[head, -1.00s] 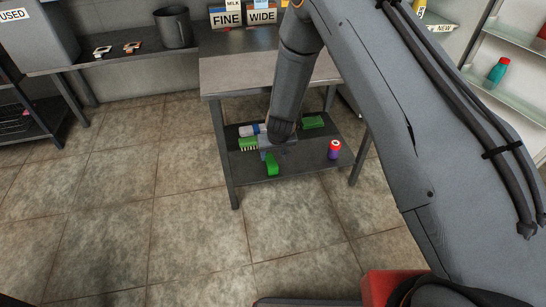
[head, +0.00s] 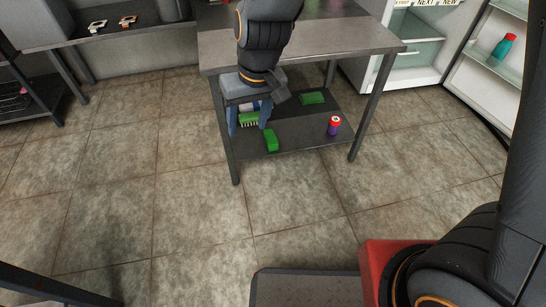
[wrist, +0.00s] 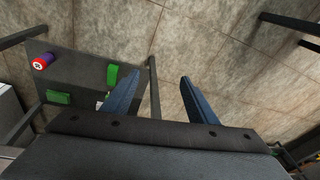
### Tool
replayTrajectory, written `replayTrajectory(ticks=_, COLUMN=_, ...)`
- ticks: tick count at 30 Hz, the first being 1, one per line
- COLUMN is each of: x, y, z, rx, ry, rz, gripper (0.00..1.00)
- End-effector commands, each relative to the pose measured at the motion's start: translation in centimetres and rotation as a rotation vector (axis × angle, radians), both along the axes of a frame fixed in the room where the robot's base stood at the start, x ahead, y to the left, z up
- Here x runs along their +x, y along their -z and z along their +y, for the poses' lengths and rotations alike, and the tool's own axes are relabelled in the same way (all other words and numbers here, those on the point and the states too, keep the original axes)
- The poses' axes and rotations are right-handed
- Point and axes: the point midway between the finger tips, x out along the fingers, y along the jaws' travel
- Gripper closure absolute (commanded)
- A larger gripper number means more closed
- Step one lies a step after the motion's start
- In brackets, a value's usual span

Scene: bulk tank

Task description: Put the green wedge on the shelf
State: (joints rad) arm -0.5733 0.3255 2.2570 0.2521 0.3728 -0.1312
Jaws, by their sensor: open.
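The green wedge (head: 271,140) stands on the dark lower shelf (head: 297,140) of the metal table, near its front edge. It also shows in the wrist view (wrist: 112,76), to the left of my fingers and apart from them. My gripper (head: 249,122) points downward at the left part of the table, its blue fingers spread. In the wrist view my gripper (wrist: 157,95) is open with nothing between the fingers. In the head view the gripper partly hides the things behind it on the shelf.
A green block (head: 313,98) lies farther back on the shelf. A red and purple can (head: 334,125) stands at its right front. A green brush (head: 249,120) is behind my fingers. Table legs and the tabletop (head: 330,45) bound the space. The tiled floor in front is clear.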

Motion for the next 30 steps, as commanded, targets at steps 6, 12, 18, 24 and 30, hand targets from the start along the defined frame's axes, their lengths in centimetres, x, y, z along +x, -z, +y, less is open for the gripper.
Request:
replayTrajectory(ticks=6, x=-9.4, y=-5.0, z=-2.7, rx=-0.042, ry=-0.067, rz=0.057, gripper=0.47)
replayTrajectory(ticks=12, x=-15.0, y=-6.8, z=-5.5, rx=-0.084, ry=-0.099, rz=0.091, gripper=0.47)
replayTrajectory(ticks=18, x=-16.7, y=-7.1, z=-6.9, rx=-0.102, ry=-0.107, rz=0.102, gripper=0.47)
replayTrajectory(ticks=24, x=-16.7, y=-7.1, z=-6.9, rx=-0.102, ry=-0.108, rz=0.103, gripper=0.47)
replayTrajectory(ticks=30, x=-16.7, y=-7.1, z=-6.9, rx=-0.102, ry=-0.107, rz=0.102, gripper=0.47)
